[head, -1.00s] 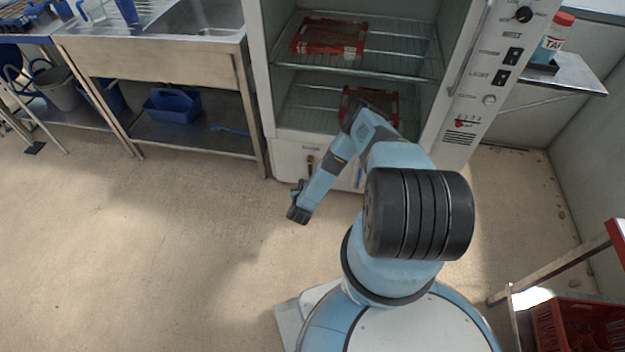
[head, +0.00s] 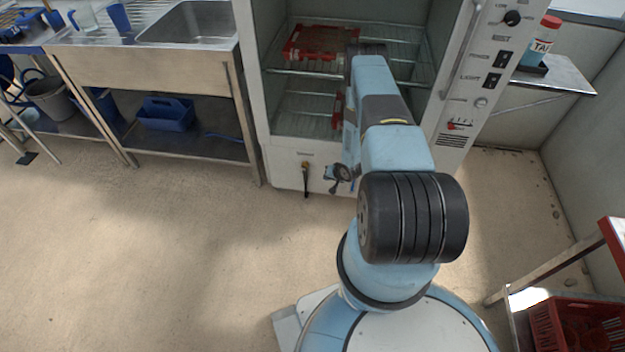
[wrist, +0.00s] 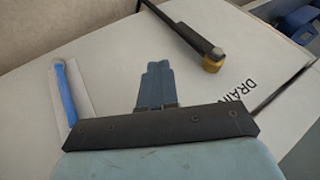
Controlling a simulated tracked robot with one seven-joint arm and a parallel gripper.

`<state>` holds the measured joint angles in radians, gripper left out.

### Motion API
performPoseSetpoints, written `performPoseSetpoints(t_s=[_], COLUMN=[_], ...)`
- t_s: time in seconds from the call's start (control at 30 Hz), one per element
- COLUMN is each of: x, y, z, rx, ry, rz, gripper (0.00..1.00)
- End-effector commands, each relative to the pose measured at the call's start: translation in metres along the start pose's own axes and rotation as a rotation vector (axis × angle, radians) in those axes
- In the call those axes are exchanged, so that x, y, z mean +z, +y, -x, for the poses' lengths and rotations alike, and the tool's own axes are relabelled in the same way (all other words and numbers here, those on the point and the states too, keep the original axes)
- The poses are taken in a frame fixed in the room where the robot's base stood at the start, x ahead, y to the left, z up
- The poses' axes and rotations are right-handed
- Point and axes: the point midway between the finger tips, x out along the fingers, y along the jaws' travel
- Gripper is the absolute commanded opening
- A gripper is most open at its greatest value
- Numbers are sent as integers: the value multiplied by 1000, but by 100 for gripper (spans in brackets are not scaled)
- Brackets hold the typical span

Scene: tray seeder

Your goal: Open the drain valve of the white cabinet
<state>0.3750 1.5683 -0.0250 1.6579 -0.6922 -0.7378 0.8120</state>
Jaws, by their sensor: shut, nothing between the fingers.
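The white cabinet (head: 283,170) stands ahead with its lower front panel facing me. Its drain valve (head: 305,178) has a brass fitting and a black lever that hangs straight down. In the wrist view the valve (wrist: 211,60) is at the upper right beside the word DRAIN, its lever running to the upper left, away from the label. My gripper (head: 332,181) is just right of the valve, in front of the panel. In the wrist view its blue fingers (wrist: 156,84) are shut together and empty, apart from the lever.
A blue strip in a pale mount (wrist: 66,95) is on the panel, on the other side of my gripper from the valve. A steel sink bench (head: 150,72) stands left of the cabinet. The floor left of me is clear.

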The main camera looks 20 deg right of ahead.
Motion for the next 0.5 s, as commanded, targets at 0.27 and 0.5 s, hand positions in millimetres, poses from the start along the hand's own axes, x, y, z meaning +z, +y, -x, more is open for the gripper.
performPoseSetpoints(t_s=[0.27, 0.5], x=[-3, -1], y=[8, 8], z=[-6, -45], rx=[19, 19], ry=[-22, -22], rz=[89, 87], gripper=[0, 0])
